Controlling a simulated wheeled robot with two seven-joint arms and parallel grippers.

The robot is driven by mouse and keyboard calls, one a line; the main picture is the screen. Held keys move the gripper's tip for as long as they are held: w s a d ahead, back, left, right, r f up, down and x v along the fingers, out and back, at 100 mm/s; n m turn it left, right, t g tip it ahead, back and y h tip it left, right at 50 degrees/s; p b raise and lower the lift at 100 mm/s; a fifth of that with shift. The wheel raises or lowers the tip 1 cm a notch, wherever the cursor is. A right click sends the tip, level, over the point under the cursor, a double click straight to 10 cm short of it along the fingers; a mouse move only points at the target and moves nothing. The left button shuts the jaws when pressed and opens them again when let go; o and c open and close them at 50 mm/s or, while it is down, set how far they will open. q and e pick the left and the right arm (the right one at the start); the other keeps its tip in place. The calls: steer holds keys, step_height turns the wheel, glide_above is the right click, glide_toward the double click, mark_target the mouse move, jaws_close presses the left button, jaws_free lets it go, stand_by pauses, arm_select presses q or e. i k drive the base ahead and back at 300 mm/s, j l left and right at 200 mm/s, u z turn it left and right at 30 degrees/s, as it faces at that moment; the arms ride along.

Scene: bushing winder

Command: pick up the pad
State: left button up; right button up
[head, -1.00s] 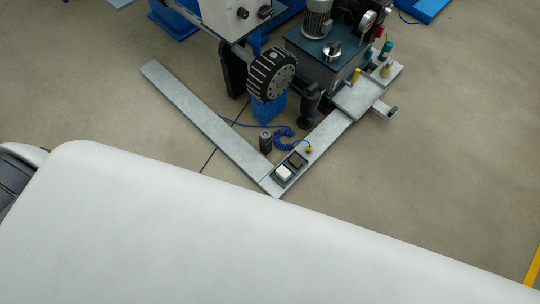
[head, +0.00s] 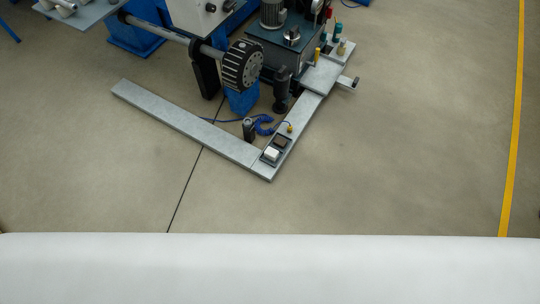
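A small white pad (head: 271,154) sits in a dark tray on the grey L-shaped bench (head: 180,120), near the bench's front corner. A brown pad (head: 281,142) sits beside it in the same tray, just behind. I cannot tell from the picture which of the two is the task's pad. Neither of my grippers shows in the head view.
A dark can (head: 248,130), a coiled blue hose (head: 264,126) and a small yellow piece (head: 290,128) are near the tray. The winder's black ribbed drum (head: 243,65) stands behind. The floor (head: 400,170) in front and right is clear, with a yellow line (head: 512,120).

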mark_target(270, 152)
steer(key=i+l+u, duration=0.1)
steer(key=i+l, duration=0.2)
steer(key=i, duration=0.15)
steer(key=i+l+u, duration=0.1)
steer(key=i+l, duration=0.25)
steer(key=i, duration=0.1)
